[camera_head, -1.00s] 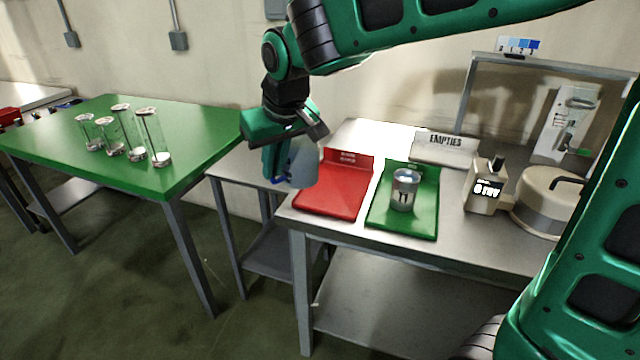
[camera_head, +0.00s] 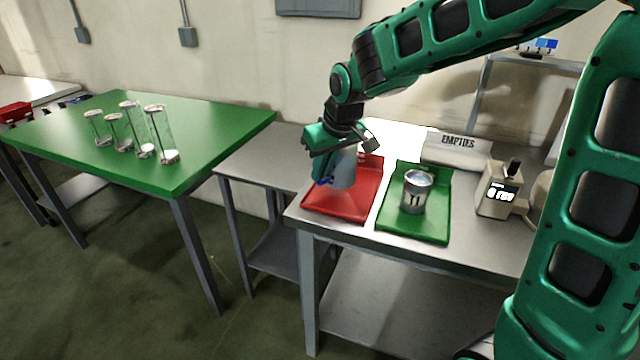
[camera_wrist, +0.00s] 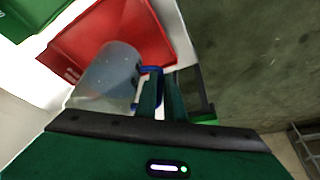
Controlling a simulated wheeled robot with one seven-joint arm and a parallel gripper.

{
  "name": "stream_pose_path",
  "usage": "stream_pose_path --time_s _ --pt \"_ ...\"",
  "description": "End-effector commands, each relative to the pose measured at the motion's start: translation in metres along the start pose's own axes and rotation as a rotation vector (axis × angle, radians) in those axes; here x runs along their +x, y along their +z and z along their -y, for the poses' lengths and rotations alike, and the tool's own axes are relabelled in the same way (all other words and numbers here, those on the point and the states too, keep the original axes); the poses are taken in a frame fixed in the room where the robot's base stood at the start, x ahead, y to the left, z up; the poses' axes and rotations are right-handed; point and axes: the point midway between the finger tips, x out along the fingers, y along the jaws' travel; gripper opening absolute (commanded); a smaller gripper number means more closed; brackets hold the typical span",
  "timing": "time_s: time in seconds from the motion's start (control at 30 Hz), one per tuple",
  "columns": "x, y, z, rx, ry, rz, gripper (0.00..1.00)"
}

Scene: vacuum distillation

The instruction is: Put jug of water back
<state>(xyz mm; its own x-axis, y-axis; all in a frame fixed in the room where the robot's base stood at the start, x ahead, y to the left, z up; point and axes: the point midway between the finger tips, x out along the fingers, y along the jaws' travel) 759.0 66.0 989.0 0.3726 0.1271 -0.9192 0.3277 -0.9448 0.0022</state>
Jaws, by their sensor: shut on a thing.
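The jug of water (camera_head: 343,170) is a translucent grey-blue vessel with a blue handle. My gripper (camera_head: 324,177) is shut on its handle, at the jug's left side in the head view. The jug is over the red tray (camera_head: 338,207) at the left end of the metal bench; whether its base touches the tray I cannot tell. In the wrist view the jug (camera_wrist: 108,75) appears upper left of my gripper (camera_wrist: 160,98), with the blue handle between the fingers and the red tray (camera_wrist: 150,35) behind it.
A green tray (camera_head: 432,232) with a metal can (camera_head: 416,192) lies right of the red tray. A green table (camera_head: 200,140) at left holds several glass cylinders (camera_head: 160,135).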

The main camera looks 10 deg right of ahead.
Motion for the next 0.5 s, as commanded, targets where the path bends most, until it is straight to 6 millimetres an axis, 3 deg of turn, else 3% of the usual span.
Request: stream_pose_path --time_s 0.3,0.5 --pt "0.031 0.013 -0.001 0.0 0.0 0.0 0.0" --pt "0.037 0.015 -0.001 0.0 0.0 -0.002 0.0"
